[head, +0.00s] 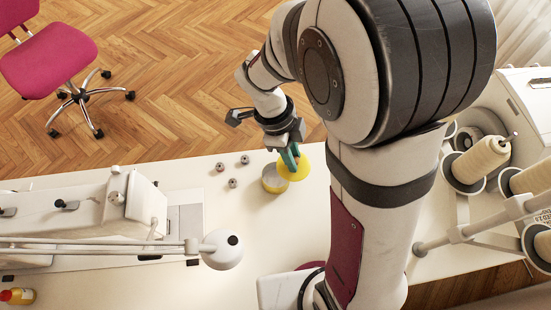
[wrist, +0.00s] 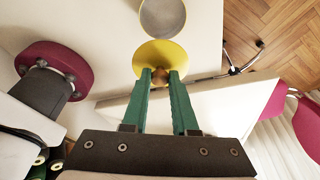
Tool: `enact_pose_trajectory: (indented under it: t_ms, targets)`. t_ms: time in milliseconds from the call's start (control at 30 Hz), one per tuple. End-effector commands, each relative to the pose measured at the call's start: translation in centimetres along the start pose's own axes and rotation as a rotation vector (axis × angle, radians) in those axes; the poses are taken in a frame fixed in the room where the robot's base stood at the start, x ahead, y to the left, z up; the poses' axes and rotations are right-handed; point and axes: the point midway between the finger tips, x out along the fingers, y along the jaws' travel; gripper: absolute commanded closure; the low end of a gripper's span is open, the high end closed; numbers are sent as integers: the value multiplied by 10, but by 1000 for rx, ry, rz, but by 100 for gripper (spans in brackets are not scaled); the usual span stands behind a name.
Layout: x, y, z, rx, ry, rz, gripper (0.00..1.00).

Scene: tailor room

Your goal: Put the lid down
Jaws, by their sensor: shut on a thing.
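The round yellow lid (head: 297,170) is at my gripper (head: 290,158), just right of an open round tin (head: 274,182) with a yellow outside and a grey inside. In the wrist view the lid (wrist: 160,52) lies past my green fingertips (wrist: 160,76), which are shut on its small brown knob (wrist: 160,74). The tin (wrist: 162,18) shows just beyond the lid there, uncovered and seemingly empty. The lid looks held above the white table (head: 235,215), but its exact height is unclear. My fingers hide part of the lid.
Three small bobbins (head: 233,183) stand left of the tin. A sewing machine (head: 115,215) and a lamp head (head: 222,249) are at the left. Thread cones (head: 482,158) stand at the right. The table in front of the tin is clear. A pink chair (head: 50,60) is on the floor.

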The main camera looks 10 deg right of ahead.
Motion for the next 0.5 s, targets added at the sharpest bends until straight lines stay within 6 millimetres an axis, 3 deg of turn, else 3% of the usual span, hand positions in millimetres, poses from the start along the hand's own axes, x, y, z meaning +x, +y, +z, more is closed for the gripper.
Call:
enact_pose_trajectory:
  t_ms: [200, 333, 500]
  targets:
    - [-16, -2, -57, 7, -1, -2, 100]
    - [-21, -4, -79, 4, 0, -1, 100]
    - [0, -26, -111, 8, 2, 6, 100]
